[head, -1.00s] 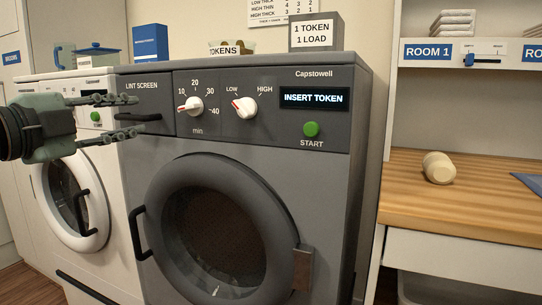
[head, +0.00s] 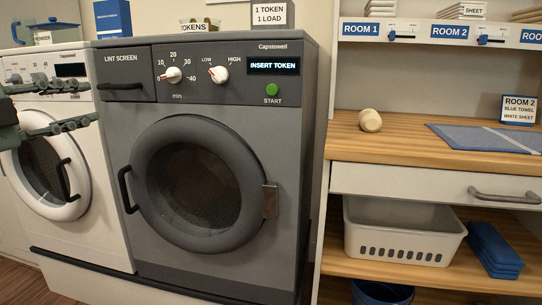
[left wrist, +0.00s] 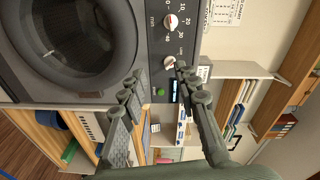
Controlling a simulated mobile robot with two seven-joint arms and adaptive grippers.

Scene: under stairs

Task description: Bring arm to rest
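My left gripper (head: 66,104) is at the left edge of the head view, in front of the white washing machine (head: 100,190). Its two fingers are apart with nothing between them, and part of it is cut off by the picture edge. In the left wrist view the fingers of my left gripper (left wrist: 156,80) are also spread and empty, with the dryer's panel beyond. My right arm and gripper are not in view.
The grey dryer (head: 300,150) stands closed beside the washer, its display reading INSERT TOKEN. A white basket (head: 400,245) is below.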

